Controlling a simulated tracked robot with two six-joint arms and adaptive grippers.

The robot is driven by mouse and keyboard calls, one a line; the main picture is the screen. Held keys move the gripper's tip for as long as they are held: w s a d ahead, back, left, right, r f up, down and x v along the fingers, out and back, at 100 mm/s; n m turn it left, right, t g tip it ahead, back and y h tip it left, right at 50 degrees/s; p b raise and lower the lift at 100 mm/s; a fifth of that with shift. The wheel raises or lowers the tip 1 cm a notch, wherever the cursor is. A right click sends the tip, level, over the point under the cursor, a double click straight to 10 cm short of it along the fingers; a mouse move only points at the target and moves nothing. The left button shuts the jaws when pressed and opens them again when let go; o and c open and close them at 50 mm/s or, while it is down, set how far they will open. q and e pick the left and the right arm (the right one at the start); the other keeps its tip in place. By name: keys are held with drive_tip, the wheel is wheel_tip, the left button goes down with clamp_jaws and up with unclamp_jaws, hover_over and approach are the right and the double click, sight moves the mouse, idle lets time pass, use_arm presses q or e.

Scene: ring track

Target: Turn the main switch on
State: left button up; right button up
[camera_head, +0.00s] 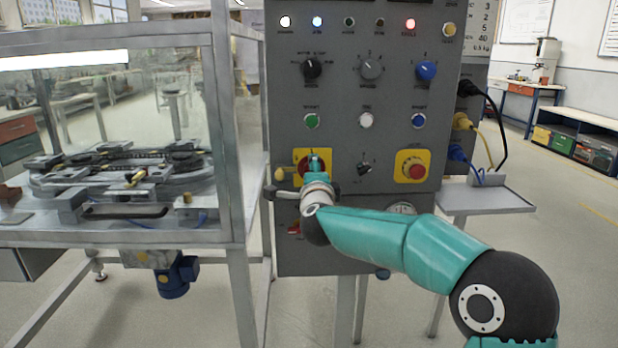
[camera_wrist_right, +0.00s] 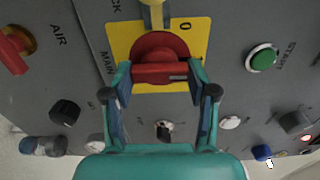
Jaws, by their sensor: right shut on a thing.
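The main switch is a red rotary knob with a bar handle (camera_wrist_right: 160,72) on a yellow plate (camera_wrist_right: 194,33), in the right wrist view. The letters MAIN and a 0 show beside it. The bar lies across that picture, between the two fingers of my right gripper (camera_wrist_right: 159,79), which is shut on it. In the head view the yellow plate (camera_head: 297,154) sits at the lower left of the grey control panel, and my right gripper (camera_head: 311,170) covers most of the red knob. My left gripper is not in view.
The grey panel (camera_head: 340,135) carries several knobs, buttons and lit lamps. A red emergency button (camera_head: 417,172) on yellow is right of the switch. A glass-walled machine enclosure (camera_head: 225,130) stands close on the left. A small shelf (camera_head: 485,198) and plugged cables are on the right.

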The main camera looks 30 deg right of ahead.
drive_tip(key=o, duration=1.2)
drive_tip(key=shift+d, duration=0.1)
drive_tip(key=shift+c, duration=0.2)
drive_tip(key=v, duration=1.2)
drive_tip(key=shift+f, duration=0.15)
drive_tip(key=shift+d, duration=0.1)
